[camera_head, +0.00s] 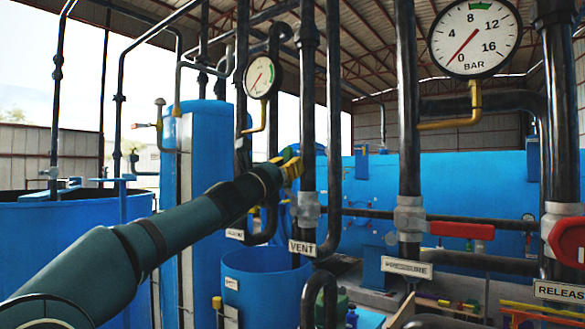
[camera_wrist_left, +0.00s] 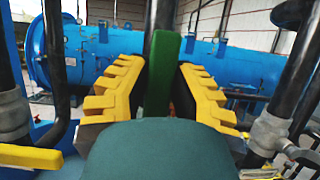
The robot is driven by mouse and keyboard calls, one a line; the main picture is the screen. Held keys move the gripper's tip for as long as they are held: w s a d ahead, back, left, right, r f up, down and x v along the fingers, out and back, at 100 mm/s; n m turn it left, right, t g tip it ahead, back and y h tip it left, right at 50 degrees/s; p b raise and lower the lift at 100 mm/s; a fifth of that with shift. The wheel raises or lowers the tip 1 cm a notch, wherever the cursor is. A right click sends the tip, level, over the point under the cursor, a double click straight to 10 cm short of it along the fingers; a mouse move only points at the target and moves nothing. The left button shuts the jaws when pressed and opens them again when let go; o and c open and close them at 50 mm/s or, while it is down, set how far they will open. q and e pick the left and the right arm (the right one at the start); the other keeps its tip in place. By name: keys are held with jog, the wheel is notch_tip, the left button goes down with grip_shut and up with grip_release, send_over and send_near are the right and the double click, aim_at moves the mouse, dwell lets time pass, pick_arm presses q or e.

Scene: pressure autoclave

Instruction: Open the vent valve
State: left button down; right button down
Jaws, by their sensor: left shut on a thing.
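The vent valve's grey body (camera_head: 308,212) sits on a black vertical pipe, above the white VENT label (camera_head: 302,248). My left gripper (camera_head: 291,168), with yellow fingers, is up against this pipe just above the valve body. In the left wrist view, a green lever handle (camera_wrist_left: 162,75) stands upright between the two yellow fingers of my left gripper (camera_wrist_left: 158,95), in front of a dark pipe. The gripper is shut on this handle. My right gripper does not show.
The pressure valve's red handle (camera_head: 462,230) points right, and the release valve's red handle (camera_head: 568,241) is at the right edge. A large gauge (camera_head: 475,38) and a smaller gauge (camera_head: 260,76) hang above. Black pipes crowd close around. A blue open drum (camera_head: 262,285) stands below.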

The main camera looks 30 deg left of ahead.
pick_arm(q)
jog(key=shift+a+r, duration=0.15)
jog(key=shift+a, duration=0.05)
dwell(0.3)
jog(key=c, duration=0.8)
grip_release()
jog(key=v, duration=1.2)
